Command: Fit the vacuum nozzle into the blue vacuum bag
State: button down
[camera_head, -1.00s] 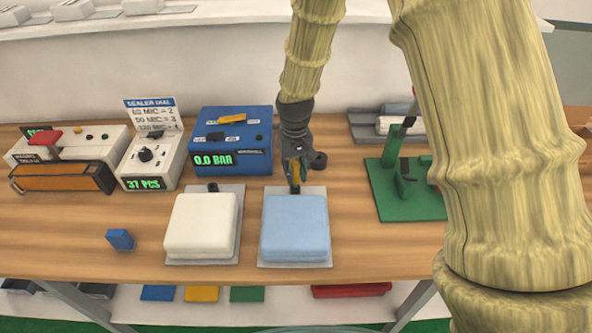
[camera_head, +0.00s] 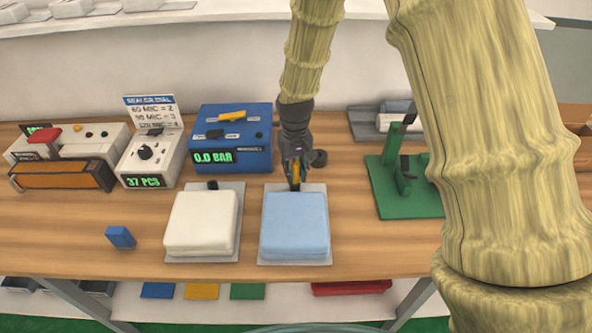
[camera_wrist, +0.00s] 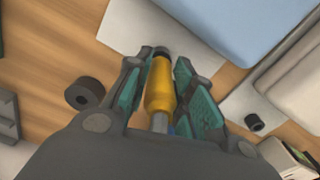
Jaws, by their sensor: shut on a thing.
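The vacuum nozzle (camera_wrist: 160,88) is yellow with a dark tip and a grey metal end. My gripper (camera_head: 294,174) is shut on it, and the jaws show on both sides of it in the wrist view (camera_wrist: 172,85). The blue vacuum bag (camera_head: 295,226) lies flat on a grey sheet on the table, just in front of my gripper in the head view. In the wrist view part of the blue bag (camera_wrist: 225,22) shows at the top. The nozzle's dark tip is over or at the edge of the grey sheet; I cannot tell whether it touches the bag's port.
A white bag (camera_head: 202,222) with a black port lies left of the blue one. A blue pump box (camera_head: 233,155) reading 0.0 BAR stands behind it. A green stand (camera_head: 385,195) is at right. A black cylinder (camera_wrist: 84,93) stands beside my gripper. A small blue block (camera_head: 120,237) is at left.

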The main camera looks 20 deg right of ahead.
jog(key=shift+f, duration=0.8)
dwell(0.5)
jog(key=c, duration=1.1)
grip_release()
jog(key=shift+c, duration=0.2)
jog(key=shift+r, duration=0.1)
